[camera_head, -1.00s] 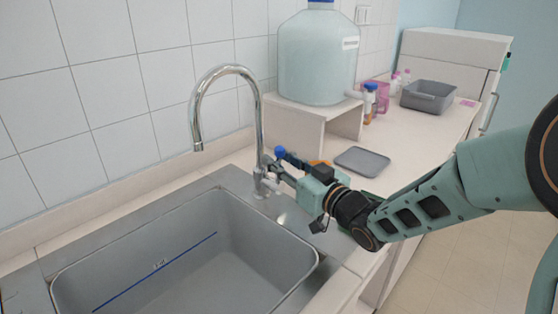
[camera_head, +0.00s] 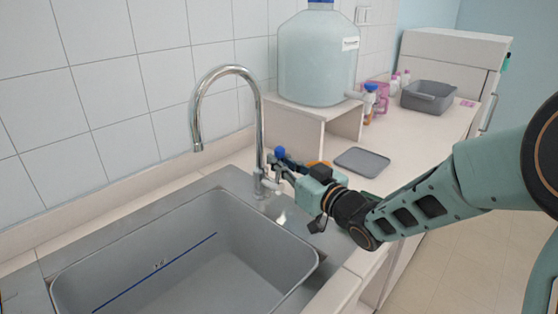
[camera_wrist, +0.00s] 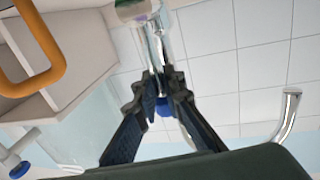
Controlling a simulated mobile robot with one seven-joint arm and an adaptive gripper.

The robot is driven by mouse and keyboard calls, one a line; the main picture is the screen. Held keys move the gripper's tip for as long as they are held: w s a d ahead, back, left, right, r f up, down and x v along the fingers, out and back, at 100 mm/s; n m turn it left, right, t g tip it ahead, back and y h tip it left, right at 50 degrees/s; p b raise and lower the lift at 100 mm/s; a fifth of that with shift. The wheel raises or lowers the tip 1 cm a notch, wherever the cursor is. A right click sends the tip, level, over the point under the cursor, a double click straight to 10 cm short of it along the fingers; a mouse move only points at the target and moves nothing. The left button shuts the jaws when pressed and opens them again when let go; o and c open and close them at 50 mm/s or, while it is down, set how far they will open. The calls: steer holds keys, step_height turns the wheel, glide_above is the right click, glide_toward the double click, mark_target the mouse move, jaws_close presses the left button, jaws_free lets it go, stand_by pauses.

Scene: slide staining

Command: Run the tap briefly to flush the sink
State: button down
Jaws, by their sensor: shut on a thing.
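The chrome tap (camera_head: 259,120) stands at the back right corner of the grey sink (camera_head: 180,202), its spout arched over the basin. No water shows at the spout's mouth. My gripper (camera_head: 278,166) is at the tap's base, shut on the tap handle. The handle's blue knob (camera_head: 280,151) shows just above the fingers. In the wrist view the fingertips (camera_wrist: 161,85) close around the chrome handle (camera_wrist: 157,62), with the blue knob (camera_wrist: 163,107) between the fingers. The fingers hide part of the handle.
A large carboy (camera_head: 318,62) stands on a white riser (camera_head: 296,125) behind my gripper. A grey flat tray (camera_head: 361,161), small bottles and a grey bin (camera_head: 428,97) are on the counter to the right. An orange handle (camera_wrist: 40,60) shows close by in the wrist view.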

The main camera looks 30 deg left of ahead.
steer(key=shift+w+d+r+m+p, duration=0.15)
steer(key=shift+w+r+m+p, duration=0.35)
steer(key=shift+p, duration=0.35)
steer(key=shift+w+d+f+m+p, duration=0.15)
steer(key=shift+w+f+m+p, duration=0.15)
steer(key=shift+w+m+p, duration=0.6)
steer(key=shift+s, duration=0.15)
steer(key=c, duration=2)
jaws_free()
steer(key=shift+s+f, duration=0.1)
